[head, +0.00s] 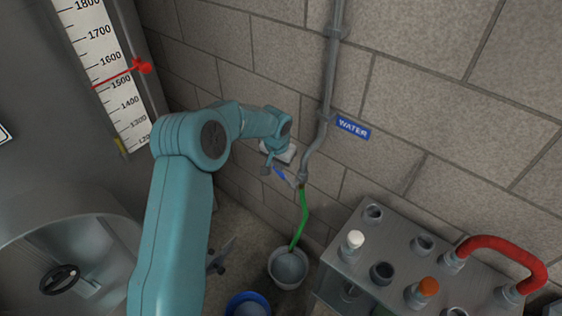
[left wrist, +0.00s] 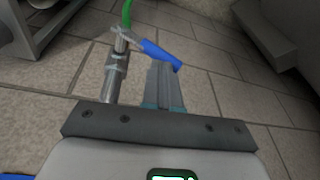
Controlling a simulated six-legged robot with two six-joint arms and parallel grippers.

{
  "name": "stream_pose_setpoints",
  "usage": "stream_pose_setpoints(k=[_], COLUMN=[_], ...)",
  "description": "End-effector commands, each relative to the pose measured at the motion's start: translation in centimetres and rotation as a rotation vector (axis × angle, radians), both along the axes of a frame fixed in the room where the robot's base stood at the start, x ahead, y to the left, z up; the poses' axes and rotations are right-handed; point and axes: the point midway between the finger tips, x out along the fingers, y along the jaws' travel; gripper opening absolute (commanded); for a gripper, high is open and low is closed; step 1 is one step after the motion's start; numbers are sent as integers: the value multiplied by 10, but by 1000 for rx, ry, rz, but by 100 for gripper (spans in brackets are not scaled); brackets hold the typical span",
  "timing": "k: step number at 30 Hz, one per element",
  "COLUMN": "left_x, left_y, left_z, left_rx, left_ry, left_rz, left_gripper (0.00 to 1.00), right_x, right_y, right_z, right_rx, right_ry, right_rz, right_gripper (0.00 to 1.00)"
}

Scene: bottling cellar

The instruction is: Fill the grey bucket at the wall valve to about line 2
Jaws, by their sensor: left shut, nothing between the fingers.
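The grey bucket (head: 289,268) stands on the floor by the wall. The green hose (head: 304,214) runs from the valve outlet (head: 301,181) down to it. I cannot read a water level or lines inside. The valve's blue lever (head: 281,174) sticks out to the left of the pipe. My left gripper (head: 267,169) is shut and empty beside the lever. In the left wrist view its fingers (left wrist: 164,85) end right at the blue lever (left wrist: 160,53); I cannot tell whether they touch. The hose top (left wrist: 127,12) shows there too. My right gripper is not in view.
A blue bucket (head: 247,303) stands close in front of the grey one. A steel tank (head: 60,170) fills the left. A WATER sign (head: 352,128) is on the wall.

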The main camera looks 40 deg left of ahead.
Motion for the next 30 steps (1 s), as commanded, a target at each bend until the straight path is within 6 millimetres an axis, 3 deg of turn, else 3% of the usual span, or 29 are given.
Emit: stream_pose_setpoints(k=[7, 18, 30], left_x=[0, 1, 2], left_y=[10, 25, 30], left_z=[-9, -28, -33], left_rx=[-117, -109, -109], left_ry=[13, 10, 10], left_rz=[4, 1, 2], left_gripper=[0, 0, 0], right_x=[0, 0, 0], right_y=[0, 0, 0], right_z=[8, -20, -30], right_rx=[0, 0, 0], right_ry=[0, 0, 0], right_rz=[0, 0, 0], right_gripper=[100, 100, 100])
